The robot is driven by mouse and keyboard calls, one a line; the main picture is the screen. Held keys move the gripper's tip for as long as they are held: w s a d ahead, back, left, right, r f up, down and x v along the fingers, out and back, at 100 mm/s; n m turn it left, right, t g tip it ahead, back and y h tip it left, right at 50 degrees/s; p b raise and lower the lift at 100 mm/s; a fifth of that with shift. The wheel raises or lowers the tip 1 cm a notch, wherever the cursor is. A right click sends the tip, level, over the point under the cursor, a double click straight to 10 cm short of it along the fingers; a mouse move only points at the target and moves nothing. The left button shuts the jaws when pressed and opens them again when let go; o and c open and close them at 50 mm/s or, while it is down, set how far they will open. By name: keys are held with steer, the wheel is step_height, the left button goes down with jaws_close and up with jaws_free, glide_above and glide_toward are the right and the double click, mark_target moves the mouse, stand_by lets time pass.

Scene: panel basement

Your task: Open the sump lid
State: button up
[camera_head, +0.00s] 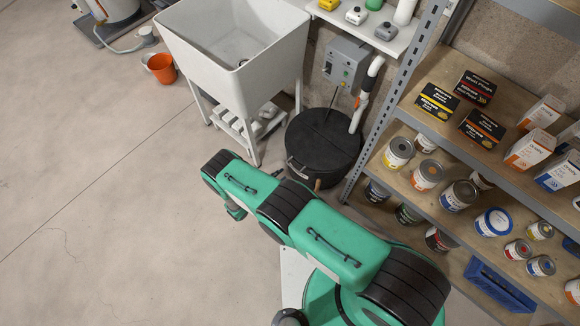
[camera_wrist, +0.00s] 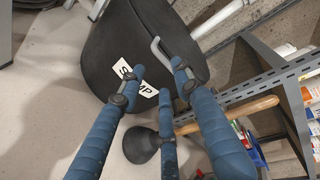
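The sump is a round black basin with a flat black lid (camera_head: 325,138) on it, beside the shelf foot in the head view. The lid lies flat and looks shut. A pale metal handle (camera_head: 298,168) is at its near edge. In the wrist view the black sump body (camera_wrist: 105,50) fills the upper middle, with a white SUMP label (camera_wrist: 133,76) and the bent metal handle (camera_wrist: 160,50). My gripper (camera_wrist: 158,77) has blue fingers, spread apart and empty. Its fingertips point at the label and handle; contact cannot be told. The gripper is hidden in the head view.
A plunger with a black cup (camera_wrist: 142,146) and wooden handle (camera_wrist: 240,111) is close by the fingers. A white sink (camera_head: 236,45) stands left of the sump, a metal shelf (camera_head: 455,160) with cans to the right. A grey control box (camera_head: 345,65) is behind.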

steer(key=b+x, duration=0.1)
steer(key=x, duration=0.8)
steer(key=shift+w+d, duration=0.1)
jaws_close()
